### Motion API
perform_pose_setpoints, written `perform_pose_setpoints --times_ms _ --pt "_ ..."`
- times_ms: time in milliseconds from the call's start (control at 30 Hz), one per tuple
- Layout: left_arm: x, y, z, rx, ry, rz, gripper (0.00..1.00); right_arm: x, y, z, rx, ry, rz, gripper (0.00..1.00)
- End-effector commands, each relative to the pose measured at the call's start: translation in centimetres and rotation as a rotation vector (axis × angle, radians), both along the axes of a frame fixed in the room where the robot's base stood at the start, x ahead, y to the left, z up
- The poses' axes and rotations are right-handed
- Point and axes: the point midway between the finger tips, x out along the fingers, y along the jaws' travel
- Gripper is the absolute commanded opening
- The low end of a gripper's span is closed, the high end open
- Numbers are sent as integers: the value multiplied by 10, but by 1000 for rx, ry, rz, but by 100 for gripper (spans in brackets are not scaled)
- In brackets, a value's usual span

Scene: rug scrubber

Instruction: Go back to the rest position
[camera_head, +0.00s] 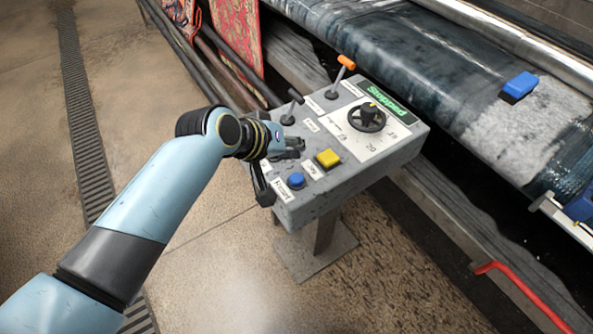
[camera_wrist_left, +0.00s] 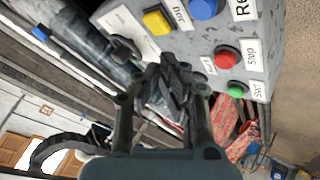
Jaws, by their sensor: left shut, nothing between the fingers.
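My left gripper (camera_head: 297,149) is at the near left side of a grey control box (camera_head: 345,186), above its panel. Its fingers are shut with nothing between them. In the left wrist view the closed fingertips (camera_wrist_left: 172,75) are in front of the panel, close to the yellow button (camera_wrist_left: 157,22) and the red button (camera_wrist_left: 227,57); I cannot tell if they touch the panel. A blue button (camera_wrist_left: 203,8) and a green button (camera_wrist_left: 236,90) also show there. In the head view the red and green buttons are hidden by my gripper. My right gripper is not in view.
The panel also has a black dial (camera_head: 367,117) and an orange-tipped lever (camera_head: 346,63). Behind it is a large wet roller (camera_head: 420,65) with a blue block (camera_head: 519,86) on it. A red patterned rug (camera_head: 236,38) hangs at the back. Open floor lies left, beside a drain grate (camera_head: 80,110).

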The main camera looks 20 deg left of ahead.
Motion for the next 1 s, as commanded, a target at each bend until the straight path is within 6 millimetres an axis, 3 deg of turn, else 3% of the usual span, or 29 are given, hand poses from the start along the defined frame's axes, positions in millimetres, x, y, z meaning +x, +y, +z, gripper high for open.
perform_pose_setpoints --times_ms 733,867,1000 --pt "-6 3 -1 14 6 -7 0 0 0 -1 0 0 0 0" --pt "-41 24 6 109 46 -61 0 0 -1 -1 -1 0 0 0" --pt "-100 57 25 266 122 -142 0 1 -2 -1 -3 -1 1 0"
